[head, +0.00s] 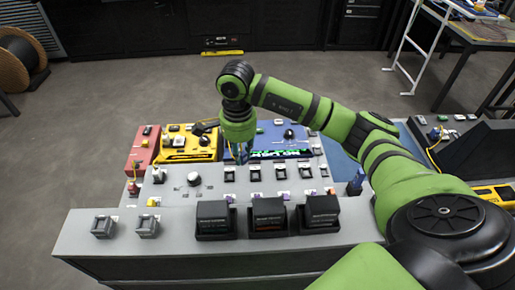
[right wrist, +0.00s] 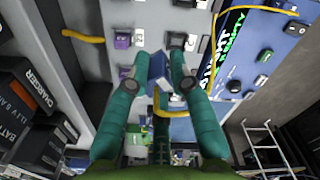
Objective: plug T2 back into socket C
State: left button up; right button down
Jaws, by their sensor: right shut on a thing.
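My right gripper (head: 240,158) hangs over the grey console (head: 90,232), in front of the blue panel (head: 268,130). In the right wrist view its teal fingers (right wrist: 156,78) are shut on a small blue and white plug (right wrist: 157,68), which I take to be T2. The plug is held above the surface in that view, with a yellow cable (right wrist: 183,114) near it. Several small dark sockets (head: 280,172) stand in rows on the console. Their letters are too small to read, so I cannot tell which is socket C. My left gripper is not in view.
Three black battery chargers (head: 267,217) stand along the console's front. A yellow unit (head: 190,147) and a red box (head: 143,148) sit behind on the left.

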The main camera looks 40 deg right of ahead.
jog(key=shift+w+d+f+m+b, duration=0.2)
jog(key=shift+d+f+m+b, duration=0.6)
jog(key=shift+f+m, duration=0.75)
jog(key=shift+w+d+f+m+b, duration=0.2)
jog(key=shift+d+f+m+b, duration=0.35)
jog(key=shift+d+f+m, duration=1)
jog(key=shift+w+d+f+m+b, duration=0.3)
jog(key=shift+f+m+b, duration=0.45)
jog(key=shift+f, duration=1.5)
jog(key=shift+s, duration=0.1)
jog(key=shift+d+b, duration=0.1)
jog(key=shift+b, duration=0.2)
jog(key=shift+f+b, duration=0.5)
jog(key=shift+f, duration=0.05)
jog(key=c, duration=1)
grip_release()
jog(key=shift+r, duration=0.1)
